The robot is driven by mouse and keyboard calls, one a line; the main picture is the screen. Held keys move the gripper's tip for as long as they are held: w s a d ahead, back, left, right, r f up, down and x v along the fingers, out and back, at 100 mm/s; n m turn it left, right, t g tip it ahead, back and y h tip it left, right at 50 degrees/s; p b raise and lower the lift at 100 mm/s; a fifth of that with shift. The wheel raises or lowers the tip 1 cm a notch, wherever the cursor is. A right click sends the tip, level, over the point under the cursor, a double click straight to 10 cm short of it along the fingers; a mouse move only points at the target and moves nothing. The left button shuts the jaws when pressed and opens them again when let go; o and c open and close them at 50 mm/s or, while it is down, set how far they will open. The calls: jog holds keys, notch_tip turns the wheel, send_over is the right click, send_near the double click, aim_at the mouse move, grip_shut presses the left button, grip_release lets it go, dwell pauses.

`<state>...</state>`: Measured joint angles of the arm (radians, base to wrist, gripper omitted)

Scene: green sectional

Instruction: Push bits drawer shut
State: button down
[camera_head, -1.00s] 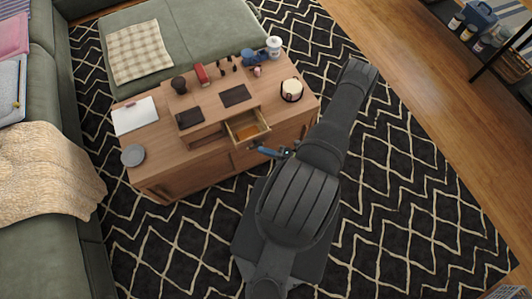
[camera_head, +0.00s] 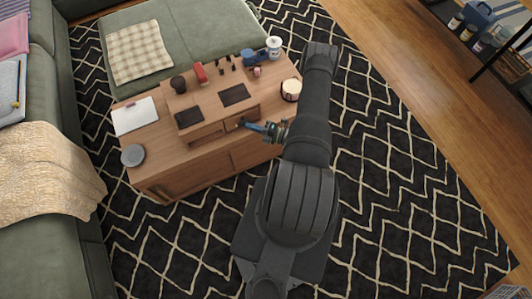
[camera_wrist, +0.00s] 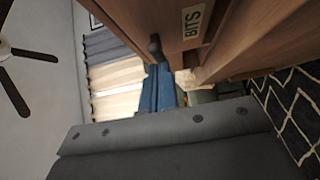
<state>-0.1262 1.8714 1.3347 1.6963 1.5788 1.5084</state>
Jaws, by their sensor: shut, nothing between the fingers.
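The bits drawer (camera_head: 247,114) is in the wooden organizer on the cabinet. Its front looks flush or nearly flush in the head view, and its open inside no longer shows. In the wrist view a "BITS" label (camera_wrist: 192,22) shows on the drawer front. My gripper (camera_head: 246,124) has blue fingers, shut and empty, with the tips at the drawer front. In the wrist view the fingers (camera_wrist: 157,75) reach up to a dark knob-like piece (camera_wrist: 154,46) beside the label. I cannot tell whether they touch.
The organizer top holds dark mats (camera_head: 234,95), a red object (camera_head: 201,73) and a dark cup (camera_head: 178,85). A round cream-topped container (camera_head: 291,89) stands to the right, near my arm. A clipboard (camera_head: 135,116) and a grey dish (camera_head: 133,155) lie at left.

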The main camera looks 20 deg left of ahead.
jog(key=shift+w, duration=0.1)
jog(key=s+d, duration=0.3)
jog(key=d, duration=1)
jog(key=shift+a, duration=0.2)
jog(key=a, duration=0.4)
jog(key=w+a, duration=0.1)
jog(key=a, duration=0.3)
jog(key=w+a, duration=0.1)
jog(key=a, duration=0.3)
jog(key=shift+w, duration=0.15)
jog(key=shift+w+a, duration=0.3)
